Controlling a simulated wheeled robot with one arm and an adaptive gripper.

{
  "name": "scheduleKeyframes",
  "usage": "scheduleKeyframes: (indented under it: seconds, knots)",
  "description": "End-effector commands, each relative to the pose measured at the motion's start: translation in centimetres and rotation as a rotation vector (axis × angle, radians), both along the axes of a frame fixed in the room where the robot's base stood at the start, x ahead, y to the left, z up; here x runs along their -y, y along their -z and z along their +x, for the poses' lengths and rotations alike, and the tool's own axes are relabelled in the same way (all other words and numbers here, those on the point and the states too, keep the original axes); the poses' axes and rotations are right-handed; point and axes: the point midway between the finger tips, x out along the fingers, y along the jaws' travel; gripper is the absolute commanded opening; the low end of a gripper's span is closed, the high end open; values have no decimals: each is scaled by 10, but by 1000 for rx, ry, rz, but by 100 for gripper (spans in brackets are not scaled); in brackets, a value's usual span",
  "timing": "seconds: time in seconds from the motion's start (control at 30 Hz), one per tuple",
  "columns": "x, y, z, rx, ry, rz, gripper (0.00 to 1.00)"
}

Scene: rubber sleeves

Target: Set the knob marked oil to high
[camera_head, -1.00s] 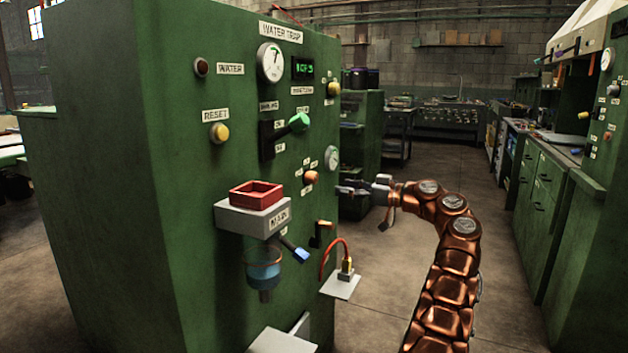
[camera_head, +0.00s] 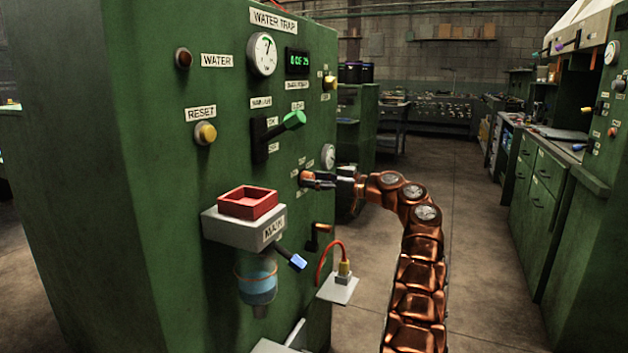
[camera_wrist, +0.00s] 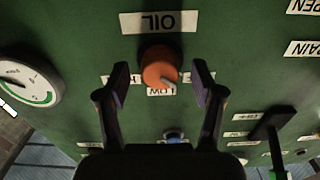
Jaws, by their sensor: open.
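The orange round oil knob (camera_wrist: 160,66) is on the green panel in the wrist view, with the upside-down OIL label (camera_wrist: 160,22) above it in the picture. A pale mark on the knob's lower right edge points near the LOW label (camera_wrist: 161,90). Two more labels lie left and right, mostly behind my fingers and unreadable. My gripper (camera_wrist: 160,78) is open, one finger on each side of the knob, with gaps showing.
A gauge (camera_head: 328,157) is just above my gripper. A green-handled lever (camera_head: 292,121) sticks out up and left. Below are an orange-tipped lever (camera_head: 320,231) and a small shelf with a red cable (camera_head: 338,289). The floor to the right is clear.

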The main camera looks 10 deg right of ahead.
Motion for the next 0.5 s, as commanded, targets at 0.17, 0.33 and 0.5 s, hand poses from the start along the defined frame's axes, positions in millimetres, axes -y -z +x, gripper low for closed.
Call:
scheduleKeyframes:
  seconds: [0.17,0.33,0.5]
  knots:
    - [-3,0,3,-1,1,-1,67]
    - [-4,0,3,-1,1,-1,67]
    - [-4,0,3,-1,0,-1,55]
